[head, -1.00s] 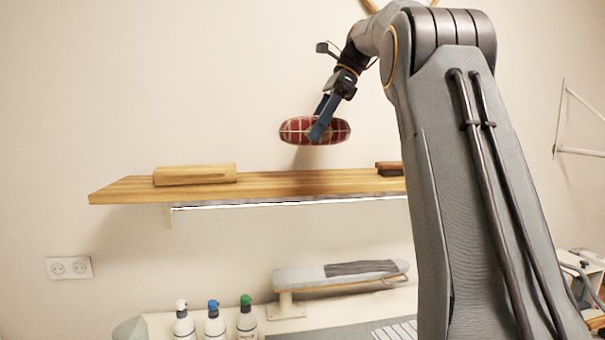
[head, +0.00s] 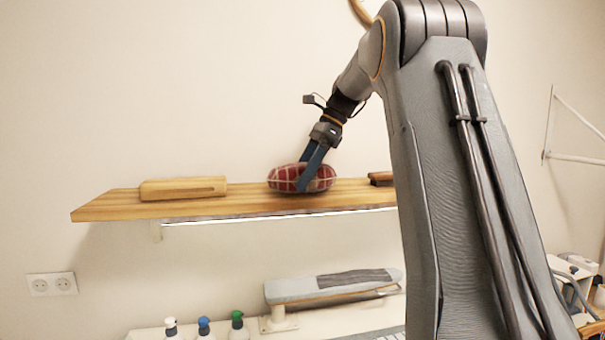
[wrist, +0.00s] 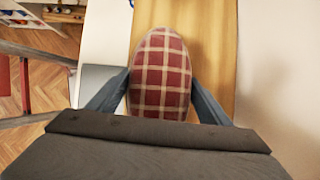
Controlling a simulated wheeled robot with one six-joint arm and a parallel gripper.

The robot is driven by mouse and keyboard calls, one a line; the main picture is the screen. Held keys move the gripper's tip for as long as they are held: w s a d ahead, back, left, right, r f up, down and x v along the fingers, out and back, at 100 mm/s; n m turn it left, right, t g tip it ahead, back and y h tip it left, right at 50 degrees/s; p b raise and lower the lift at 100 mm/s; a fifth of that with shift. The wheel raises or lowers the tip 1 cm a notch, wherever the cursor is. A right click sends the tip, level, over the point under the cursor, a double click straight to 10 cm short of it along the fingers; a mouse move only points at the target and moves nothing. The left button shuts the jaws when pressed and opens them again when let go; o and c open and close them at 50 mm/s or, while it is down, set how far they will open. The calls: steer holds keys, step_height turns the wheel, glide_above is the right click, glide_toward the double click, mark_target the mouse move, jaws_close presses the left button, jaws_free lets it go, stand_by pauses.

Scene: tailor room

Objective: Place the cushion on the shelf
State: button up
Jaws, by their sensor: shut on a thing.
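The cushion (head: 287,178) is oval, red with a pale plaid pattern. In the head view it is at the middle of the wooden shelf (head: 240,208), low against the shelf's top; I cannot tell whether it rests fully on the board. My gripper (head: 309,180) is shut on the cushion, reaching down from the upper right. In the wrist view the cushion (wrist: 162,75) sits between the two blue fingers (wrist: 163,100), with the shelf board (wrist: 205,35) behind it. Its near end is hidden by my gripper's body.
A light wooden block (head: 183,188) lies on the shelf to the left. A darker brown block (head: 380,178) lies to the right, partly hidden by my arm. Bare board shows between them and the cushion. Below are a small ironing board (head: 320,287) and several bottles (head: 204,328).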

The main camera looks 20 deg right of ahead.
steer(key=shift+f, duration=0.25)
steer(key=shift+f, duration=0.1)
steer(key=o, duration=1.4)
steer(key=shift+o, duration=0.2)
steer(key=b+v, duration=0.3)
steer(key=v, duration=0.9)
steer(key=shift+s, duration=0.1)
